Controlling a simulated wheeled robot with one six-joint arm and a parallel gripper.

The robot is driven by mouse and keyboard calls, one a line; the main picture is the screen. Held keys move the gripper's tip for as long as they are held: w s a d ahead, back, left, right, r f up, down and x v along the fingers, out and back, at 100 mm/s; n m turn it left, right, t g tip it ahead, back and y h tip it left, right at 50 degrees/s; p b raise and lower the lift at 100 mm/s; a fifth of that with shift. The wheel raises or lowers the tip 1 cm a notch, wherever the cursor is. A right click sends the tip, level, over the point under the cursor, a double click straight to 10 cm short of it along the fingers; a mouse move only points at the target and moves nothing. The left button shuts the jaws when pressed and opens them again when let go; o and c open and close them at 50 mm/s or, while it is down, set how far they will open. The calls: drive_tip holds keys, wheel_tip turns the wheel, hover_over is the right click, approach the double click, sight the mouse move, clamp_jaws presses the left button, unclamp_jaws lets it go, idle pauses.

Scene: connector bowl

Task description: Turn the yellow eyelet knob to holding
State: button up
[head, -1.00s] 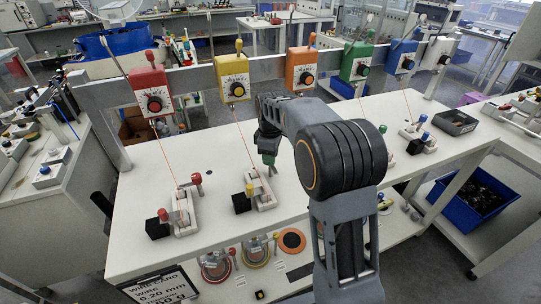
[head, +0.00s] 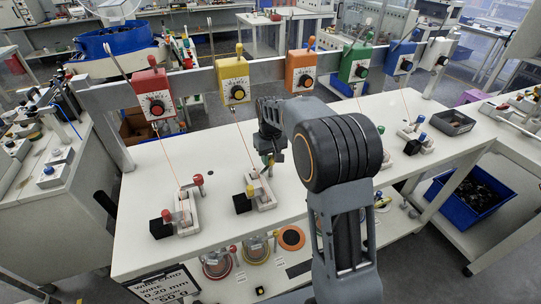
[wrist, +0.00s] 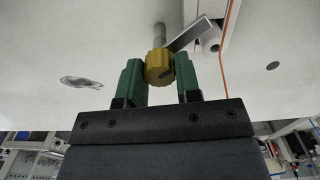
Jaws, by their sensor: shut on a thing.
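The yellow knob (wrist: 159,66) sits on a metal stem in the wrist view. My gripper (wrist: 160,82) has its two green fingers closed on the knob, one on each side. In the head view my gripper (head: 268,158) is at the back right of the yellow station's white block (head: 264,196), and the gripped knob is hidden there. A second yellow knob (head: 250,191) stands at the left of that block, apart from my gripper. A flat metal lever (wrist: 190,34) and a white part lie just beyond the gripped knob.
An orange wire (wrist: 227,60) runs close to the right of my gripper, up to the yellow dial box (head: 234,85). The red station (head: 183,212) stands to the left with its own wire. The bench top (head: 150,175) is clear left of it.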

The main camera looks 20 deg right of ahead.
sight(271, 157)
drive_tip(key=m, duration=0.3)
drive_tip(key=shift+m, duration=0.3)
drive_tip(key=shift+m+p, duration=0.45)
drive_tip(key=shift+m, duration=1.35)
drive_tip(key=o, duration=0.9)
drive_tip(key=shift+r, duration=0.15)
wheel_tip(271, 157, up, 14)
drive_tip(key=shift+f, duration=0.2)
